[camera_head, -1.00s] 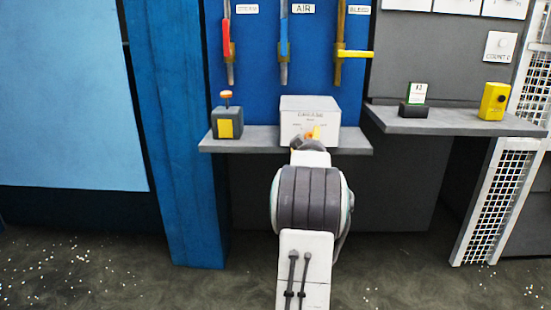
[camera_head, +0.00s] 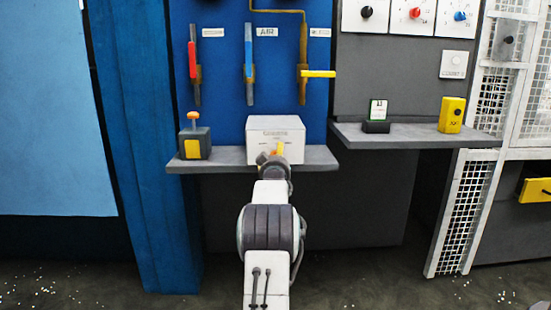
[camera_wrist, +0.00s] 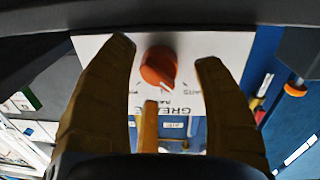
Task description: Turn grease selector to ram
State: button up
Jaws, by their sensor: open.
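The grease selector box (camera_head: 262,150) is a white box on the grey shelf, with lettering on its face. Its orange-red knob (camera_wrist: 158,68) shows in the wrist view on a white lettered plate, with a white pointer mark directed down and slightly right. Small labels surround the knob, too blurred to read surely. My gripper (camera_wrist: 166,52) is open, with one brown finger on each side of the knob and gaps visible. In the head view my gripper (camera_head: 274,156) is in front of the box and hides the knob's detail.
An orange-topped button box (camera_head: 195,143) stands left on the shelf (camera_head: 225,158). Above hang red, blue and yellow valve levers (camera_head: 318,74). A second shelf (camera_head: 410,138) at right holds a yellow box (camera_head: 452,115) and a small green-and-white item (camera_head: 377,112). A white mesh guard (camera_head: 462,215) stands beyond.

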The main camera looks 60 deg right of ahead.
jog(key=shift+w+d, duration=0.25)
jog(key=shift+d, duration=0.25)
jog(key=shift+o, duration=0.2)
jog(key=shift+r, duration=0.15)
jog(key=c, duration=1.2)
